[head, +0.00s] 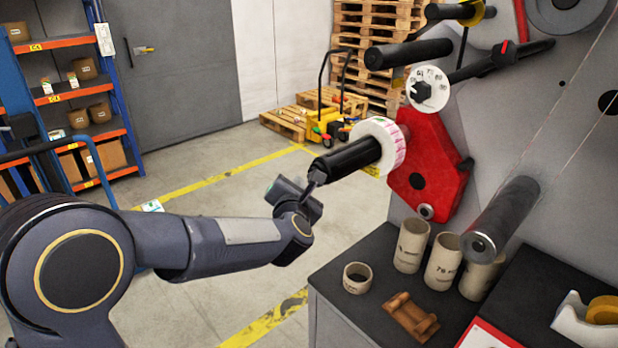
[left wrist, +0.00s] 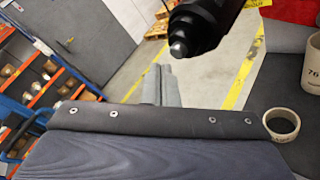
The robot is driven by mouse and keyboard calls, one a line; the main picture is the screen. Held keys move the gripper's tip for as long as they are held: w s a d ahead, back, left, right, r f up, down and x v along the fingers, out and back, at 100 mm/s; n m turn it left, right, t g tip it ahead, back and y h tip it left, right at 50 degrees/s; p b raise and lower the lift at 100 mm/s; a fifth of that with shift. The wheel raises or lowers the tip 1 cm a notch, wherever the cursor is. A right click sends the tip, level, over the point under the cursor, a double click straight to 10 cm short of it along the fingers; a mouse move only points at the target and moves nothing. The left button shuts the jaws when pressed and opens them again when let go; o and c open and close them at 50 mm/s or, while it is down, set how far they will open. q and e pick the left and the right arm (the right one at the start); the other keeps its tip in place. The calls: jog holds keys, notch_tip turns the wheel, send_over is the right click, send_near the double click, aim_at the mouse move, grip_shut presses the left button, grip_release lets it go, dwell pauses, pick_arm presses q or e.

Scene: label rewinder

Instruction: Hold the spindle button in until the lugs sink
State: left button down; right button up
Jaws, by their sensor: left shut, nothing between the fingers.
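The black spindle (head: 350,158) sticks out from the red plate of the machine, with a white and pink label roll (head: 381,146) around its inner part. In the left wrist view the spindle (left wrist: 208,22) shows its end, with a rounded metal button (left wrist: 180,49) standing out of it. My left gripper (head: 315,182) is shut and empty, close by the spindle's free end. In the left wrist view its fingertips (left wrist: 160,70) lie below and left of the button, with a gap in the picture. I cannot make out the lugs. My right gripper is not in view.
Several cardboard cores (head: 443,262) and a brown wooden piece (head: 411,317) stand on the dark bench top (head: 352,237) below the spindle. A second roller (head: 503,215) juts out to the right. A tape dispenser (head: 588,325) sits at lower right. The floor left of the bench is open.

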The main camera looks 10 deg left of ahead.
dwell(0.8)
pick_arm(q)
jog(key=shift+w+d, duration=0.25)
jog(key=shift+w, duration=0.1)
jog(key=shift+w+d+b, duration=0.3)
jog(key=shift+w, duration=0.05)
dwell(2.4)
jog(key=shift+s+a+b, duration=0.5)
jog(key=shift+s+a, duration=0.05)
jog(key=shift+s, duration=0.15)
